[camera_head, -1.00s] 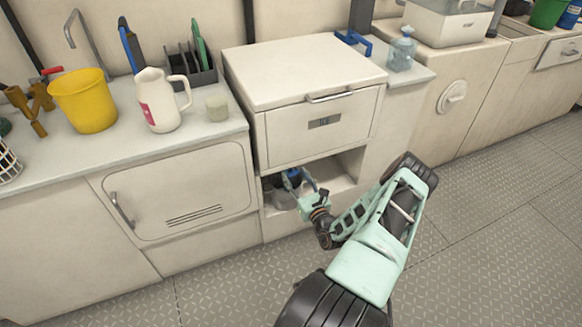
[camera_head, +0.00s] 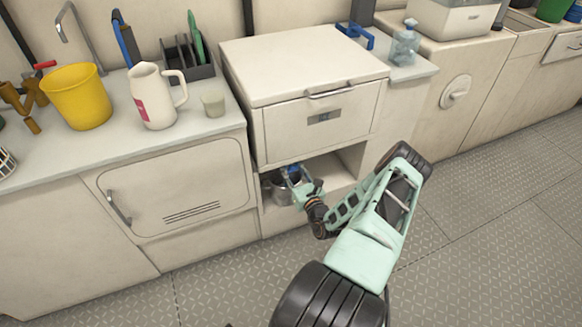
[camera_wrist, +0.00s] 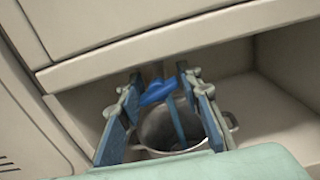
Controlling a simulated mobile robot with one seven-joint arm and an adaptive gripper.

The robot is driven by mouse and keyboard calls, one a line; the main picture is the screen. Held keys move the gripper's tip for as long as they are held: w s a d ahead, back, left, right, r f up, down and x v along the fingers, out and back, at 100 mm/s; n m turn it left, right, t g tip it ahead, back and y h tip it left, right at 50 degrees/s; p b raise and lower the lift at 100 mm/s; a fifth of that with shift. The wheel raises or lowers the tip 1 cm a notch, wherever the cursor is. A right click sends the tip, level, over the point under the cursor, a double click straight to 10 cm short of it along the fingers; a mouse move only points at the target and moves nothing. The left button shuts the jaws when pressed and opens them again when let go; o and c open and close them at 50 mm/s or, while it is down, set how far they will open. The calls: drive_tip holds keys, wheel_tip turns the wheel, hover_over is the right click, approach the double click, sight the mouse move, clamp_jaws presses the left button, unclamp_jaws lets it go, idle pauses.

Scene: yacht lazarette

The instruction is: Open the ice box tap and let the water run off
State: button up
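The ice box (camera_head: 318,121) is the cream cabinet with a lidded top and a handled front, above an open recess. Its blue tap handle (camera_wrist: 157,92) hangs under the front edge in the wrist view and shows small in the head view (camera_head: 293,170). A narrow blue strip runs from the tap down into a metal pot (camera_wrist: 160,128); it looks like water, but I cannot be sure. The pot stands in the recess (camera_head: 281,190). My gripper (camera_wrist: 161,82) is open, its fingers either side of the tap handle; contact is unclear. It also shows in the head view (camera_head: 304,184).
The recess floor (camera_head: 334,178) is bare to the pot's right. A cupboard door (camera_head: 177,188) is left of the recess. On the counter stand a yellow bucket (camera_head: 77,96), a white jug (camera_head: 153,97) and a pale cup (camera_head: 213,104). The floor (camera_head: 480,210) on the right is clear.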

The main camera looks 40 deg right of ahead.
drive_tip(key=c, duration=0.6)
drive_tip(key=shift+c, duration=0.2)
drive_tip(key=shift+r+n+p, duration=0.15)
drive_tip(key=shift+n+p, duration=0.55)
drive_tip(key=shift+n, duration=0.2)
drive_tip(key=n+p, duration=0.1)
drive_tip(key=n, duration=0.1)
drive_tip(key=shift+d+n, duration=0.15)
drive_tip(key=shift+n, duration=0.25)
drive_tip(key=o, duration=1.1)
